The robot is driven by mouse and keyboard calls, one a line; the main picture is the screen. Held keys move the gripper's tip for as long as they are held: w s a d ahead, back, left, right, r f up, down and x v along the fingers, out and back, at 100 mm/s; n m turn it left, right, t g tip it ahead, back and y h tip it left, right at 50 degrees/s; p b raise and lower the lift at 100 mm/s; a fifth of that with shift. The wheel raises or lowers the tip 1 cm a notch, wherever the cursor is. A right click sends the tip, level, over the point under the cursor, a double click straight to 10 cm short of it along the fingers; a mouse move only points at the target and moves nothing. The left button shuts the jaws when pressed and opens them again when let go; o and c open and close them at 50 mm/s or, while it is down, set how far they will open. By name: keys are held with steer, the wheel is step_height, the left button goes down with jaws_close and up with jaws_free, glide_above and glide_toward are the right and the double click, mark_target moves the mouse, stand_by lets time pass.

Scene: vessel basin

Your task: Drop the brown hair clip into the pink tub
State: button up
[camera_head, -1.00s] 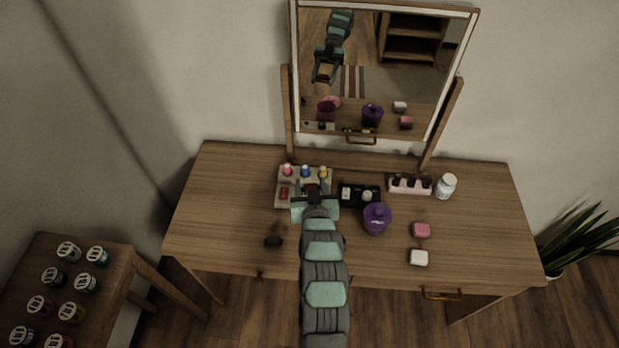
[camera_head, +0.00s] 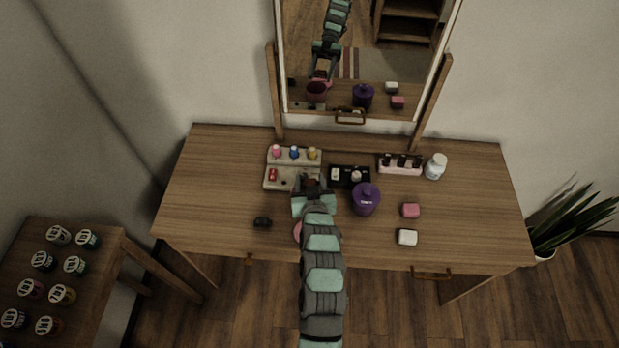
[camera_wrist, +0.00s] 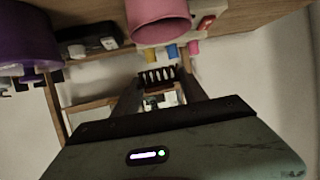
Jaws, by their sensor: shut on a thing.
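The brown hair clip (camera_head: 311,183) is between the fingers of my gripper (camera_head: 311,188), which is shut on it above the dressing table, by the front of the white organiser tray. In the wrist view the dark toothed clip (camera_wrist: 158,76) shows between the fingertips (camera_wrist: 158,92). The pink tub (camera_head: 297,231) is mostly hidden by my arm in the head view; only its left edge shows. In the wrist view the tub (camera_wrist: 158,20) stands at the top centre, apart from the clip. The mirror also reflects the tub and my gripper.
The organiser tray (camera_head: 281,184) holds coloured bottles. A black tray (camera_head: 347,184), a purple jar (camera_head: 366,200), a pink block (camera_head: 410,210), a white block (camera_head: 407,237) and a white bottle (camera_head: 435,166) stand to the right. A small black item (camera_head: 262,222) lies left.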

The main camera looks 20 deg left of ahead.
steer(key=o, duration=1.4)
steer(key=shift+r, duration=0.1)
steer(key=v, duration=1)
steer(key=shift+s+d+b, duration=0.25)
steer(key=shift+s+b, duration=0.1)
steer(key=shift+b, duration=0.05)
